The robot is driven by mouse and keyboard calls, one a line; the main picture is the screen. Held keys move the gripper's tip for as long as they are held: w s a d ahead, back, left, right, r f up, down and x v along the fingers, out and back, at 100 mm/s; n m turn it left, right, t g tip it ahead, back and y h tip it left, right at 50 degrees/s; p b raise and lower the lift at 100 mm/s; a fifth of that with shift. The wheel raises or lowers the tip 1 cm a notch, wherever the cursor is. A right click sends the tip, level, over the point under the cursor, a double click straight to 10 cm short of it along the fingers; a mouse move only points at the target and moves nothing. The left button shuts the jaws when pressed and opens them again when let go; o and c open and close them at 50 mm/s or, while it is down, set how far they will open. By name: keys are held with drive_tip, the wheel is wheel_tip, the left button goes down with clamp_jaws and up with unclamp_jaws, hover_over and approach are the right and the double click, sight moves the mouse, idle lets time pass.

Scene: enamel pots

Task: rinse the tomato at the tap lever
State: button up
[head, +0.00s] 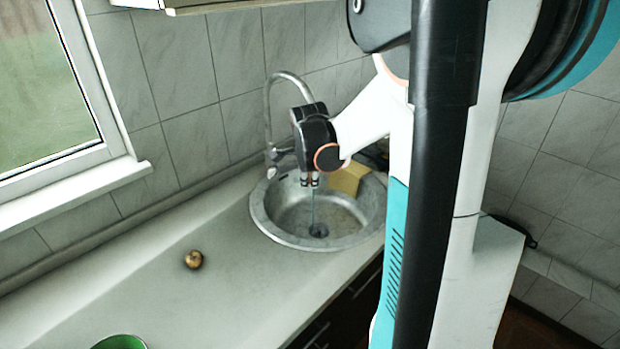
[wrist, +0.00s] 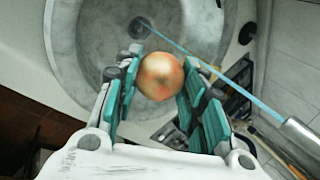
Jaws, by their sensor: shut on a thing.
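My gripper (head: 310,180) hangs over the sink, fingers pointing down. In the wrist view my gripper (wrist: 160,98) is shut on the tomato (wrist: 160,75), a round pale-orange thing between the teal finger pads. In the head view the tomato is hidden or too small to make out. The metal tap (head: 268,108) stands behind the sink, its lever (head: 275,154) low near the base, partly behind my gripper. A thin blue water stream (head: 313,208) runs down to the drain. In the wrist view the stream (wrist: 200,63) passes beside the tomato; I cannot tell whether it touches.
The round steel sink (head: 265,222) is set in the pale counter (head: 130,285). A small brown round thing (head: 193,259) lies left of the sink. A green vessel (head: 120,342) shows at the bottom edge. A yellow sponge-like block (head: 347,178) is behind the sink. The counter between is clear.

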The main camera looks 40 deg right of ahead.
drive_tip(key=w+d+f+b, duration=0.2)
drive_tip(key=w+d, duration=0.5)
drive_tip(key=w, duration=0.1)
drive_tip(key=shift+w+d+f, duration=0.15)
drive_tip(key=shift+w+d, duration=0.05)
drive_tip(key=shift+w, duration=0.1)
idle(0.4)
idle(0.4)
drive_tip(key=shift+s+d, duration=0.1)
drive_tip(key=shift+d, duration=0.05)
drive_tip(key=shift+s+d, duration=0.3)
drive_tip(key=shift+w+a, duration=0.1)
drive_tip(key=shift+w, duration=0.05)
idle(0.3)
drive_tip(key=shift+w+a, duration=0.3)
drive_tip(key=shift+a, duration=0.05)
drive_tip(key=shift+s+d, duration=0.15)
drive_tip(key=shift+s+d, duration=0.3)
